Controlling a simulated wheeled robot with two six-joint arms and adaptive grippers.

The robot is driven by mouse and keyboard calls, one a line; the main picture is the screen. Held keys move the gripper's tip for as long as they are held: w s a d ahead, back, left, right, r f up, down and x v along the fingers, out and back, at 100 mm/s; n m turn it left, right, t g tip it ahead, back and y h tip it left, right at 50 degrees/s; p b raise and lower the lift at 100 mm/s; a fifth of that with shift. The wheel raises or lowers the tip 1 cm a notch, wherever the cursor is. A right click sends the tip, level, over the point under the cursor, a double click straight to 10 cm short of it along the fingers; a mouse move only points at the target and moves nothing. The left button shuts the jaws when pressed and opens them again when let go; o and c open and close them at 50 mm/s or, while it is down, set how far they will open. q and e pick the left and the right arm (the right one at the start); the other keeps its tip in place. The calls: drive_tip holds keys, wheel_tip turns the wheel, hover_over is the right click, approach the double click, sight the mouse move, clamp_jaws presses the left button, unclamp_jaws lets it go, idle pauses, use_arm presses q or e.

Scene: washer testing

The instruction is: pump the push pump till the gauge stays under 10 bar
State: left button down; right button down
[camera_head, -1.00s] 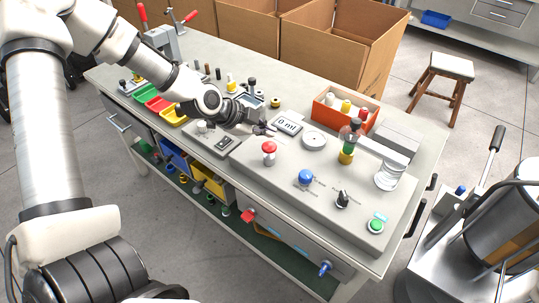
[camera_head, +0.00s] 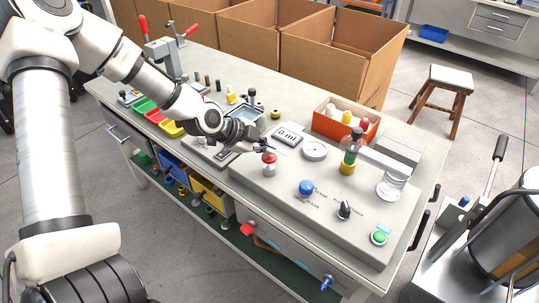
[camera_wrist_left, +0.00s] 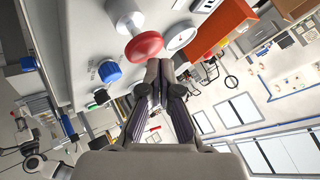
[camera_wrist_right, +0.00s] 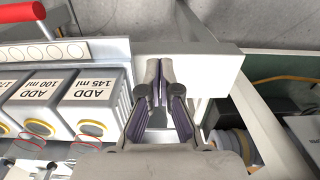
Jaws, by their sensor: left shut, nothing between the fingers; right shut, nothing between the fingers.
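The push pump, a red-capped knob on a pale metal stem (camera_head: 269,160), stands on the grey console top. In the left wrist view its red cap (camera_wrist_left: 144,47) is just beyond my fingers. A round white dial (camera_head: 315,151), likely the gauge, lies right of the pump; its reading is too small to tell. It also shows in the left wrist view (camera_wrist_left: 181,38). My left gripper (camera_head: 261,148) is shut and empty, close behind and left of the red cap; contact cannot be told. My right gripper (camera_wrist_right: 160,72) is shut and empty, seen only in its own wrist view.
A blue knob (camera_head: 306,187), a black knob (camera_head: 345,210) and a green button (camera_head: 379,237) stand on the console. A display reading 0 ml (camera_head: 288,136) lies behind the pump. An orange box (camera_head: 330,123) holds bottles. Labelled ADD containers (camera_wrist_right: 95,93) stand left of my right gripper.

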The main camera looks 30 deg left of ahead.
sight(267, 156)
use_arm(q)
drive_tip(key=shift+f, duration=0.1)
idle(0.5)
drive_tip(key=shift+f, duration=0.3)
drive_tip(key=shift+f+b, duration=0.55)
drive_tip(key=shift+b, duration=0.1)
idle(0.4)
drive_tip(key=shift+r+p, duration=0.95)
drive_tip(key=shift+p, duration=0.1)
wheel_tip(267, 156, up, 6)
drive_tip(key=p, duration=0.6)
drive_tip(key=shift+r+p, duration=0.1)
drive_tip(key=shift+p, duration=0.2)
